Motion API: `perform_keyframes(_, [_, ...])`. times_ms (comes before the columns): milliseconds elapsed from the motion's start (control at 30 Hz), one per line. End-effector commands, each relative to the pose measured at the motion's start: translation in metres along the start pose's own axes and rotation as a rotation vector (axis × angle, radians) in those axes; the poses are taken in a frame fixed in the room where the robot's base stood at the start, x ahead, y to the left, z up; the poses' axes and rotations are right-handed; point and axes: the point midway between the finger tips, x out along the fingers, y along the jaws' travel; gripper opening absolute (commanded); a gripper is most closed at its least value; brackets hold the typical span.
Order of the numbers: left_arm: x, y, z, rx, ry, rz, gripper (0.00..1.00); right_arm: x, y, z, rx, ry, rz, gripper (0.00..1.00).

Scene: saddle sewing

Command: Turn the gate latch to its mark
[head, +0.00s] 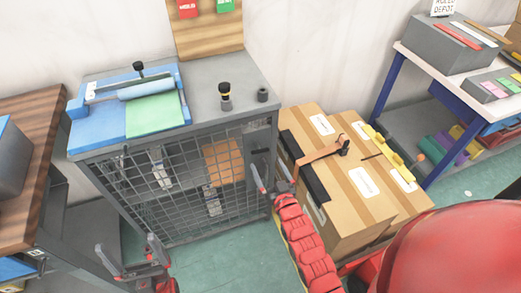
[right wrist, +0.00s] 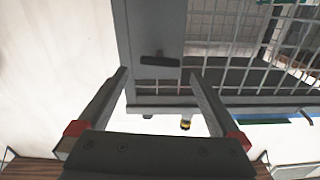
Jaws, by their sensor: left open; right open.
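The gate latch (right wrist: 158,59) is a short dark bar on a grey plate of the gate frame, lying about level across the right wrist picture. My right gripper (right wrist: 158,74) is open, with its two fingers on either side of the latch in that picture; I cannot tell whether they touch it. In the head view my right gripper (head: 272,184) is at the right edge of the mesh gate (head: 180,190). My left gripper (head: 135,262) is open and empty, low in front of the cabinet's left part. I cannot make out the latch's mark.
Cardboard boxes (head: 365,205) stand close to the right of the gate. A wooden table (head: 35,130) is at the left. Green floor shows in front.

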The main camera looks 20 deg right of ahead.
Motion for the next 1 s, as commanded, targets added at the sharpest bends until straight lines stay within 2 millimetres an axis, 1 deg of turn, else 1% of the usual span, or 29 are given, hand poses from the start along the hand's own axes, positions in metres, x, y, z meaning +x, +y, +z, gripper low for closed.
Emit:
perform_keyframes(33, [0.002,0.000,0.000,0.000,0.000,0.000,1.00,0.012,-0.001,-0.002,0.000,0.002,-0.001,1.00])
perform_keyframes(200, [0.005,0.000,-0.001,0.000,0.000,0.000,1.00,0.045,-0.001,-0.002,0.001,0.002,-0.001,1.00])
perform_keyframes(400, [0.007,0.000,-0.001,0.000,0.000,0.000,1.00,0.068,0.000,-0.002,0.001,0.003,-0.001,1.00])
perform_keyframes(567, [0.007,0.000,-0.001,0.000,0.000,0.000,1.00,0.075,0.000,0.000,0.001,0.001,0.000,1.00])
perform_keyframes(800, [0.007,0.000,-0.001,0.000,0.000,0.000,1.00,0.075,0.000,0.000,0.001,0.001,0.000,1.00])
perform_keyframes(833, [0.007,0.000,-0.001,0.000,0.000,0.000,1.00,0.075,0.000,0.000,0.001,0.000,0.000,0.98])
perform_keyframes(867, [0.007,0.000,-0.001,0.000,0.000,0.000,1.00,0.075,0.000,0.000,0.001,0.001,0.000,0.93])
perform_keyframes(1000, [0.007,0.000,-0.001,0.000,0.000,0.000,1.00,0.075,0.000,0.000,0.001,0.001,0.000,0.68])
